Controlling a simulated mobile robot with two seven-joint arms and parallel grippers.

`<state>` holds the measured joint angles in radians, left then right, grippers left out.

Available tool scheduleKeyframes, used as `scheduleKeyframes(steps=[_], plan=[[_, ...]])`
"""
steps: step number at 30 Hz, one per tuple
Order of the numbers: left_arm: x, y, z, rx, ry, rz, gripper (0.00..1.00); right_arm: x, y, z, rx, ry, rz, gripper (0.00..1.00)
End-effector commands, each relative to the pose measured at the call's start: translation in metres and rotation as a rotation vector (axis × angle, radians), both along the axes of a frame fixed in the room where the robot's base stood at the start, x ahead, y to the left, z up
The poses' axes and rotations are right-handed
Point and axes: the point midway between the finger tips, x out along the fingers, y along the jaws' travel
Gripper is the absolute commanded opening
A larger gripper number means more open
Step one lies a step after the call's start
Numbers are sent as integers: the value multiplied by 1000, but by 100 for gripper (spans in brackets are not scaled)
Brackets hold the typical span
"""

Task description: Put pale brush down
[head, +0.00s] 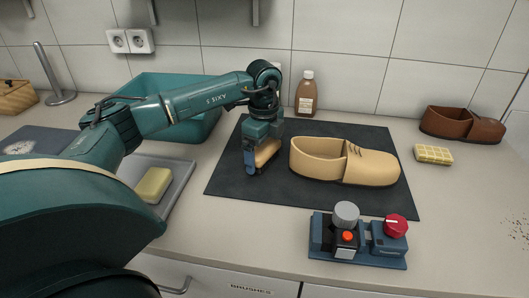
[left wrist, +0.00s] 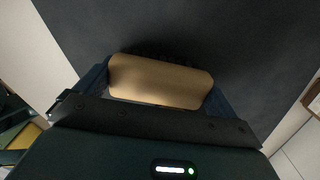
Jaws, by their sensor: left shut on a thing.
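My left gripper (head: 259,165) is shut on the pale brush (head: 267,152), a tan block with rounded ends. It holds the brush over the left part of the dark mat (head: 245,187), left of the tan shoe (head: 370,167). The brush also shows in the left wrist view (left wrist: 165,82), between the two fingers of my left gripper (left wrist: 158,88), with dark bristles just visible along its far edge. I cannot tell whether the brush touches the mat. My right gripper is not in view.
A grey tray (head: 180,190) with a yellowish block (head: 153,185) lies at the left, before a teal basin (head: 200,122). A brown bottle (head: 306,95) stands behind the mat. A control box (head: 358,240) sits in front. A brown shoe (head: 460,125) and yellow sponge (head: 433,154) are at the right.

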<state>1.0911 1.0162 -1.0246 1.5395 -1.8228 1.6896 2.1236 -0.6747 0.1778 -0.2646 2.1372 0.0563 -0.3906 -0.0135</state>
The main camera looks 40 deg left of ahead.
Motion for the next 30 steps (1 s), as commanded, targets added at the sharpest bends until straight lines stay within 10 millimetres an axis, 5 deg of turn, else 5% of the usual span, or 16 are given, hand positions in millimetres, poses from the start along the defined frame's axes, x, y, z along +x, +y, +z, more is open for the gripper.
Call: scheduleKeyframes(steps=[12,13,21,30], plan=[[0,0,-12,-1,0,-1,71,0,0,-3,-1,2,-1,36],[0,0,-11,-1,-1,-1,96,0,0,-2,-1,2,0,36],[0,0,-10,-1,-1,-1,100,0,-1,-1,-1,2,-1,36],[1,0,29,-1,-5,-1,100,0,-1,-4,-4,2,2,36]])
